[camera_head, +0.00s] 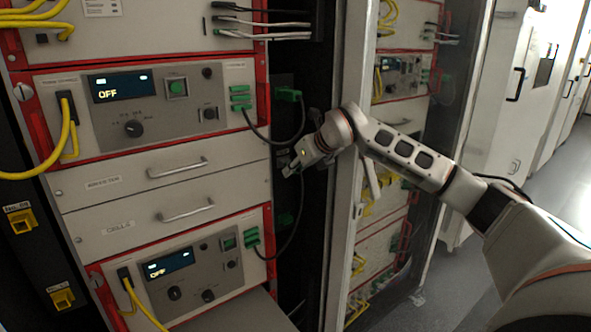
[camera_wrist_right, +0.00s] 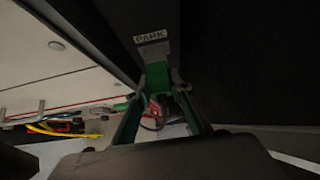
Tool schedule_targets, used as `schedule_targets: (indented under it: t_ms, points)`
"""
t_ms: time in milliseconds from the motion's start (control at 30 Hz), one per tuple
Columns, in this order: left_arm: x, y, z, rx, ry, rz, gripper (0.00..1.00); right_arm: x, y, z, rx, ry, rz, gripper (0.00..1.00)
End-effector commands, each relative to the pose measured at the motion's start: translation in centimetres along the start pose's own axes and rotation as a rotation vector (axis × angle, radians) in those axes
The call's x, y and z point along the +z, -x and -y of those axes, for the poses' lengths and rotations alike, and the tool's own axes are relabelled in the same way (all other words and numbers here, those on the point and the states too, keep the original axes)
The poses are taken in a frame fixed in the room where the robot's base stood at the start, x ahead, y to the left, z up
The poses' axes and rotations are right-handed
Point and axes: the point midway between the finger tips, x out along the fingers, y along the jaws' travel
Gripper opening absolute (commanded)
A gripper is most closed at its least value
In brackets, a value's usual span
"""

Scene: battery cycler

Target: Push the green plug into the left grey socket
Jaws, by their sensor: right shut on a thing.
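My right gripper (camera_head: 290,169) is in the dark gap right of the front panels in the head view. In the right wrist view its fingers (camera_wrist_right: 160,100) are shut on a green plug (camera_wrist_right: 158,76). The plug's front faces a grey piece (camera_wrist_right: 153,50) below a "PARK" label; I cannot tell whether they touch. In the head view the held plug is mostly hidden by the gripper. A black cable runs from near the gripper down to the lower unit. I cannot make out which part is the left grey socket. My left gripper is not in view.
Another green plug (camera_head: 289,95) with a black cable sits above the gripper. Green connectors (camera_head: 240,97) are on the upper unit, and more (camera_head: 252,238) on the lower unit.

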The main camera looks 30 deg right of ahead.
Motion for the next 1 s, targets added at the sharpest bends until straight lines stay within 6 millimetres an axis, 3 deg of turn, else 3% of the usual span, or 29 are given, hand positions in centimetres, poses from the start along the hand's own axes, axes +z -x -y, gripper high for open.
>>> schedule_targets:
  t_ms: [33, 67, 100, 133, 567, 1000]
  points:
    - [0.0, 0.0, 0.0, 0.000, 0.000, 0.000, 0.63, -0.1, 0.0, 0.0, 0.000, -0.001, -0.001, 0.08]
    - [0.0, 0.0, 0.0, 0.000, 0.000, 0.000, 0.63, -0.1, 0.0, 0.0, 0.000, -0.001, -0.001, 0.26]
    - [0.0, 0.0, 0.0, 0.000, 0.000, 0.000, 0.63, -0.1, 0.0, 0.0, 0.000, -0.001, -0.001, 0.36]
    - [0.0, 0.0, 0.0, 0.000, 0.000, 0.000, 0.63, -0.1, 0.0, 0.0, 0.000, -0.001, -0.002, 0.40]
    - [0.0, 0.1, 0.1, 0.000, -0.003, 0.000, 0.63, 0.0, 0.6, 0.1, -0.001, -0.001, -0.001, 0.40]
    - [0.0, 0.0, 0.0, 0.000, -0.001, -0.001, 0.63, 0.0, 8.7, 0.1, -0.001, 0.000, 0.001, 0.40]
